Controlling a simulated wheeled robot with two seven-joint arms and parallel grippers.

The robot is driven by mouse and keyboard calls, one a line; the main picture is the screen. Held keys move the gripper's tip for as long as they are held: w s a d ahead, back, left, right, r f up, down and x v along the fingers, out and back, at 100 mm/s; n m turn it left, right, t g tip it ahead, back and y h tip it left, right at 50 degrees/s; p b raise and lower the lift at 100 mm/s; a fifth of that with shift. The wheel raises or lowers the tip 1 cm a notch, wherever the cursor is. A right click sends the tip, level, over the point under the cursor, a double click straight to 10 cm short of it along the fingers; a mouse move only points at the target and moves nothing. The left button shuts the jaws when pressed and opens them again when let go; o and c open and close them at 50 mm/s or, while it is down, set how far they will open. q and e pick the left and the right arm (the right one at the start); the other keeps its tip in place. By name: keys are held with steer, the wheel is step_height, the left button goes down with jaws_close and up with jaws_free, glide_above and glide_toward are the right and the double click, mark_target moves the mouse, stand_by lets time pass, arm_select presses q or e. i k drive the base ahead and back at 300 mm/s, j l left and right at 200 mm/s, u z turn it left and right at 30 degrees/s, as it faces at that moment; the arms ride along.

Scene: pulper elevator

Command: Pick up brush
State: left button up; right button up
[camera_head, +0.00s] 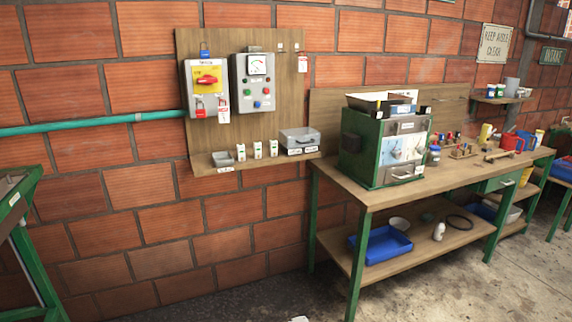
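I cannot clearly make out a brush. A small tan tool (498,156) lies on the right part of the workbench top (385,192); it is too small to tell whether it is a brush or a hammer. Several small items with upright handles stand to its left in a wooden holder (463,153). Neither of my grippers is in view.
A green machine (362,150) stands on the bench's left end. A blue tray (382,245) is on the lower shelf. A control panel (253,80) hangs on the brick wall above a small shelf (228,165). A green frame (30,240) stands at left. Floor in front is mostly clear.

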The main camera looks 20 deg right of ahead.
mark_target(487, 145)
steer(key=i+l+z, duration=0.15)
steer(key=l+z, duration=0.3)
steer(key=i+l+z, duration=0.2)
steer(key=z, duration=0.3)
steer(key=i+l+z, duration=0.3)
steer(key=z, duration=0.15)
steer(key=i+l+z, duration=0.2)
steer(key=z, duration=0.3)
steer(key=i+l, duration=0.15)
steer(key=i, duration=0.45)
steer(key=i+l, duration=0.1)
steer(key=i, duration=0.55)
steer(key=i+l+u, duration=0.1)
steer(key=i, duration=0.5)
steer(key=i+l+u, duration=0.65)
steer(key=i, duration=0.25)
